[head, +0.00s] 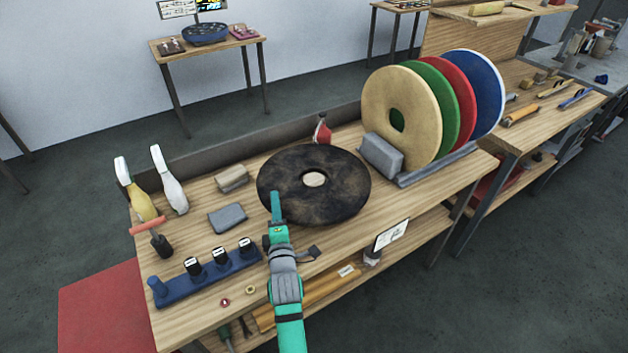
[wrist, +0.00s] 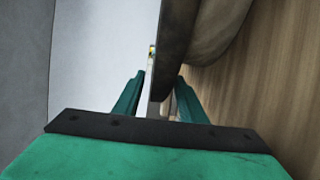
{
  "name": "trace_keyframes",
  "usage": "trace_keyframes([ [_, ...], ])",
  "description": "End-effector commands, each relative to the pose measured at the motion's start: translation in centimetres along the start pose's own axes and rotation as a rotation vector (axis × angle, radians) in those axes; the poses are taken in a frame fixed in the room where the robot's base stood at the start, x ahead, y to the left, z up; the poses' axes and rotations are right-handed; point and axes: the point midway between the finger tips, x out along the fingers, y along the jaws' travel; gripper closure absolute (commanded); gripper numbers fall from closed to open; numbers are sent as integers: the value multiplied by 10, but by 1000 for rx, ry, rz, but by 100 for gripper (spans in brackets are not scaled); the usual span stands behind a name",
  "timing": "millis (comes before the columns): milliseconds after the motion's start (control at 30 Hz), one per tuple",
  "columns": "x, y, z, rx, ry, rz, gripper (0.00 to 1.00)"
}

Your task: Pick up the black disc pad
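The black disc pad (head: 335,195) is a large, worn dark round pad with a pale centre. In the wrist view, the two green fingers of my gripper (wrist: 158,88) stand apart, and the dark rim of the disc pad (wrist: 178,45) reaches into the gap, closer to the right finger. I cannot tell whether either finger touches it. The pad's far underside is hidden.
Cream, green, red and blue discs (head: 402,115) stand in a rack to the right, with a grey block (head: 382,155) beside them. A red bottle (head: 322,130) stands behind the pad. Grey block (head: 227,217) and blue holder (head: 205,277) lie left of my gripper.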

Motion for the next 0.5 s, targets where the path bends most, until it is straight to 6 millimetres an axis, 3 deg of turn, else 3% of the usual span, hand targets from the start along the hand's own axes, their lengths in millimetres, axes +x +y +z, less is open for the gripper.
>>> trace_keyframes([
  [200, 28, 1, -1, -2, 2, -1, 62],
  [500, 36, 1, -1, 0, 0, 0, 62],
])
